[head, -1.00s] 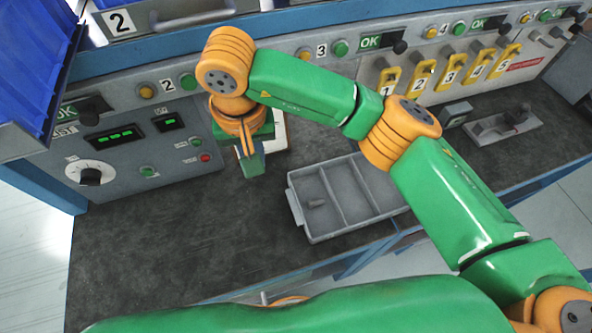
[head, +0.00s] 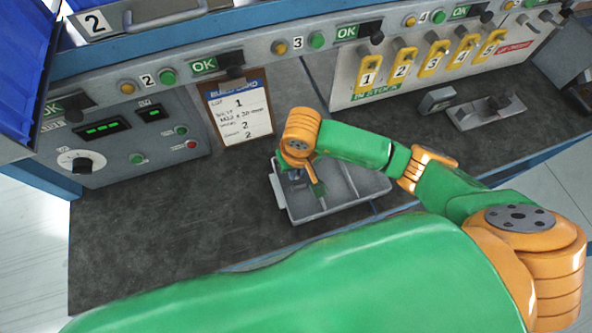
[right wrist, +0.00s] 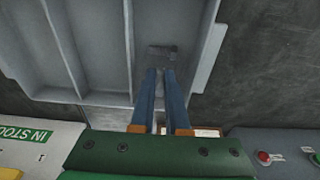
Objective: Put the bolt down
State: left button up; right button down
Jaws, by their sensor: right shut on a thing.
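A grey tray (head: 338,209) with several compartments stands on the bench; it also fills much of the right wrist view (right wrist: 211,58). My right gripper (head: 295,176) is over its left compartment, pointing down, with blue fingers closed together at the tips (right wrist: 160,72). A small dark grey bolt (right wrist: 163,51) shows right at the fingertips, against the compartment floor. I cannot tell whether this is the held bolt or one lying in the tray. The grip itself is mostly hidden. My left gripper is not in view.
A build card (head: 238,112) leans against the panel behind the tray. A control box with a dial (head: 82,162) is at the left. Numbered yellow handles (head: 403,62) line the back right, with a grey fixture (head: 488,112) before them. The bench left of the tray is clear.

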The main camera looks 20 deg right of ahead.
notch_tip(320, 180, down, 2)
jog(key=shift+f, duration=0.1)
jog(key=c, duration=0.9)
grip_release()
jog(key=shift+r, duration=0.2)
jog(key=r, duration=0.4)
jog(key=s+r, duration=0.1)
jog(key=r, duration=0.7)
jog(key=shift+s, duration=0.25)
jog(key=shift+f, duration=0.1)
